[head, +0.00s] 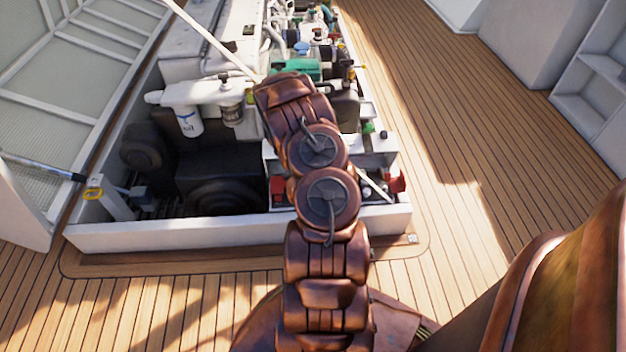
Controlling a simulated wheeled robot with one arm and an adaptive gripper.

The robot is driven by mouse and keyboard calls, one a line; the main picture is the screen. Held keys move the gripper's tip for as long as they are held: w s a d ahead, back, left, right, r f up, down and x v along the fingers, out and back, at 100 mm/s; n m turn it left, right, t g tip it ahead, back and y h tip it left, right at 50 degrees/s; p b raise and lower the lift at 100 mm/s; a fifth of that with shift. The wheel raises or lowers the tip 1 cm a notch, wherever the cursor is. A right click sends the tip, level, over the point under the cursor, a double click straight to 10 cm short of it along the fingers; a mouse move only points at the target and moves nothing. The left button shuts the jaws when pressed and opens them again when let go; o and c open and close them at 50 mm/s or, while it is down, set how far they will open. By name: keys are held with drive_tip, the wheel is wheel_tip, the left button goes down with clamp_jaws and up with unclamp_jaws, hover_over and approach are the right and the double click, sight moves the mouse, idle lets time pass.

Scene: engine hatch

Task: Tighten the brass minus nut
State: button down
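The brass minus nut cannot be made out in the head view. A white battery-like box (383,147) with red parts at its left (278,188) and right (397,182) sits at the near right of the open engine hatch. My copper-coloured arm stands in front of the box and hides its middle. My gripper does not show; the arm's upper links cover whatever lies behind them.
The hatch has a raised white rim (220,235) around the engine bay. A white oil filter (188,121) and dark engine parts lie left of my arm. The open hatch lid (70,75) stands at the left. Wooden deck (460,170) on the right is clear.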

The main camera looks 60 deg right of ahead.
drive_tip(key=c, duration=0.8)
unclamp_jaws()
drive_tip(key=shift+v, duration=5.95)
